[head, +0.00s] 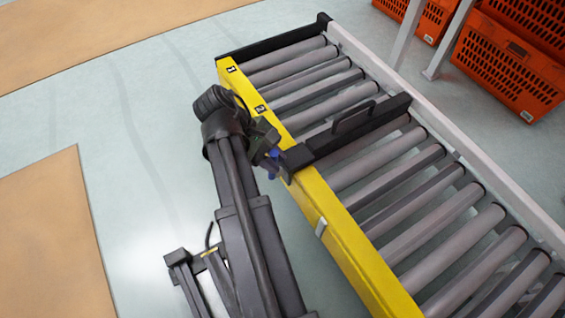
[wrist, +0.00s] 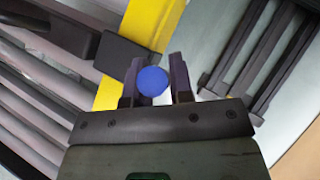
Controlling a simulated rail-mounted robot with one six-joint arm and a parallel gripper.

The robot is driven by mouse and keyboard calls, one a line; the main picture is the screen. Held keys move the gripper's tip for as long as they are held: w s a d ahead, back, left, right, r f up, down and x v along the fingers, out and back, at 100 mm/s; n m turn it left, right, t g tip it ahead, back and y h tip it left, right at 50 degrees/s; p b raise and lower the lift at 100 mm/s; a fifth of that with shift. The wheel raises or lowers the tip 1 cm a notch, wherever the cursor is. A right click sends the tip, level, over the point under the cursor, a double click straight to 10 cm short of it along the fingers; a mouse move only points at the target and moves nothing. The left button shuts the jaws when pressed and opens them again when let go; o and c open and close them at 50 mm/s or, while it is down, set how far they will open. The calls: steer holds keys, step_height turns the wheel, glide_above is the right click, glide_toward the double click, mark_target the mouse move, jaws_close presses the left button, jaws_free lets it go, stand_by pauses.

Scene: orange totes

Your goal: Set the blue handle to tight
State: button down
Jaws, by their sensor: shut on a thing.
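The blue handle (wrist: 152,81) shows as a round blue knob between the two fingers of my gripper (wrist: 156,88) in the wrist view. My gripper is shut on it. In the head view the blue handle (head: 273,154) is a small blue patch beside the yellow rail, partly hidden by my gripper (head: 268,150). It sits by the dark end block (head: 297,157) of a black crossbar (head: 345,135) that lies over the rollers. Whether the handle is loose or tight cannot be told.
The roller conveyor's yellow side rail (head: 335,223) carries markers 1 and 2. A pale far rail (head: 435,130) runs opposite. Orange totes (head: 508,70) stand at the back right. The floor left of the conveyor is clear, with brown panels (head: 50,240) on it.

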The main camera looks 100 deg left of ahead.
steer(key=c, duration=1)
jaws_free()
steer(key=shift+w, duration=0.1)
step_height(320, 180, up, 20)
steer(key=p, duration=2)
